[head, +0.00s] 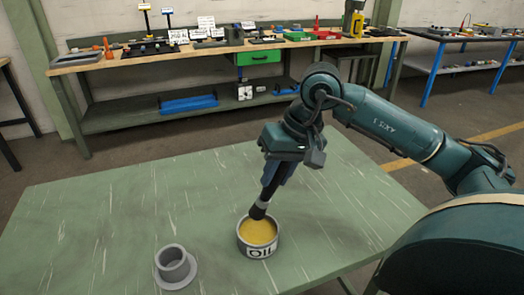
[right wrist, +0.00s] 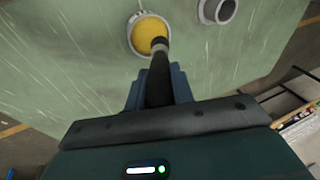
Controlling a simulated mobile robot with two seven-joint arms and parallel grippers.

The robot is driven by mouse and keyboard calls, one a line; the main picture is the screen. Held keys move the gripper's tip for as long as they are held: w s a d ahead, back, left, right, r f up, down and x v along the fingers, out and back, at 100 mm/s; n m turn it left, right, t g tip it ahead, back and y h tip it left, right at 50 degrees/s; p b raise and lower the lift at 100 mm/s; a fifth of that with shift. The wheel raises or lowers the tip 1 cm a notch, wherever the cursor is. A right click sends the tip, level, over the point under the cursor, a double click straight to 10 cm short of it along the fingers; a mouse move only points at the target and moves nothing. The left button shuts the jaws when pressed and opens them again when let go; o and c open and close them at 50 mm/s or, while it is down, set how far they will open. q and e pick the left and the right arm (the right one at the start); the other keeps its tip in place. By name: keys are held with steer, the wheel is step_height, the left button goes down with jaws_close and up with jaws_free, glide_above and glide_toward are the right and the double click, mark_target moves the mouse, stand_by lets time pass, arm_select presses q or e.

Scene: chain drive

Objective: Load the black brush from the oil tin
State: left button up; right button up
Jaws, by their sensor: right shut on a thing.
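The oil tin (head: 258,250) stands on the green table, marked OIL and filled with yellow oil. It also shows in the right wrist view (right wrist: 131,36). My right gripper (head: 274,178) is shut on the black brush (head: 264,199), which points down at a tilt. The brush's grey collar and dark tip are at the far rim of the tin in the head view. In the right wrist view the brush (right wrist: 159,70) reaches over the yellow oil. I cannot tell whether the tip touches the oil. My left gripper is not in view.
A grey flanged cup or holder (head: 175,266) stands on the green table (head: 110,220), left of the tin. The rest of the tabletop is clear. A workbench (head: 200,52) with tools and parts stands behind, apart from the table.

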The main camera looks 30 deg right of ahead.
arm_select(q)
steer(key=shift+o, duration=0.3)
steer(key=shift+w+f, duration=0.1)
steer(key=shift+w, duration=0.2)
arm_select(e)
steer(key=shift+w+d+r, duration=0.25)
steer(key=shift+w+r, duration=0.05)
steer(key=shift+s+f+b, duration=0.15)
steer(key=shift+f+b, duration=0.3)
steer(key=shift+f, duration=0.4)
arm_select(q)
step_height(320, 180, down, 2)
steer(key=b, duration=0.2)
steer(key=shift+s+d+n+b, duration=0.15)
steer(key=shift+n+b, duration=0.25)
arm_select(e)
step_height(320, 180, down, 4)
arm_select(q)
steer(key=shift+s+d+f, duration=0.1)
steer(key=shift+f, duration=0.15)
arm_select(e)
steer(key=shift+f, duration=0.1)
arm_select(q)
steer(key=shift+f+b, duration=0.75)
steer(key=shift+b, duration=0.05)
arm_select(e)
steer(key=shift+f, duration=0.65)
